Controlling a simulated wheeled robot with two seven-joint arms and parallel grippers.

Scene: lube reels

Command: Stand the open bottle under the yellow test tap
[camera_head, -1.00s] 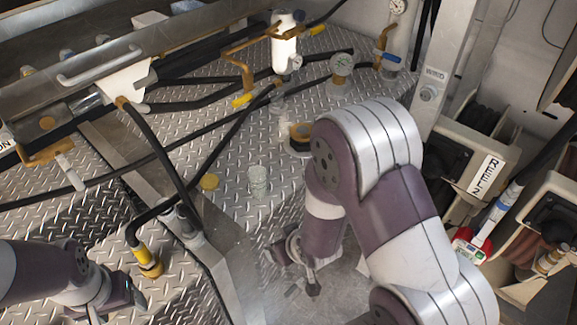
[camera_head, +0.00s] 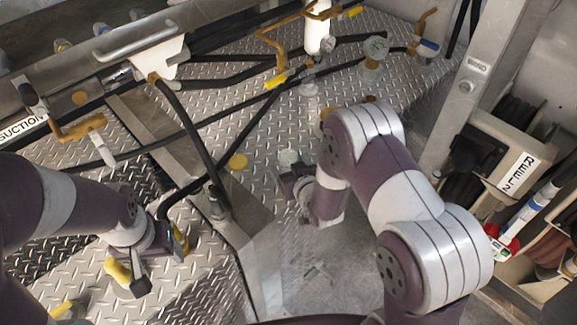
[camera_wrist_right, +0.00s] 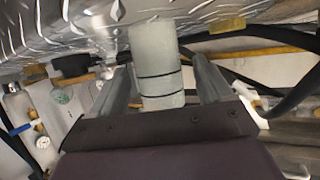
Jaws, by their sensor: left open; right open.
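The open bottle (camera_head: 288,158), pale and translucent, stands on the tread plate. In the right wrist view the bottle (camera_wrist_right: 157,65) has dark bands and lies between the spread fingers of my right gripper (camera_wrist_right: 160,88). That gripper (camera_head: 296,186) is open and low beside the bottle in the head view, partly hidden by my arm. A brass pipe with a yellow handle (camera_head: 275,82), apparently the test tap, is further back. My left gripper (camera_head: 158,264) is open and empty, at the lower left between two yellow fittings.
A yellow disc (camera_head: 237,161) lies on the plate left of the bottle. Black hoses (camera_head: 190,128) cross the plate. A post (camera_head: 465,85) and hose reels (camera_head: 505,150) are at the right. A yellow fitting (camera_head: 118,272) is near my left gripper.

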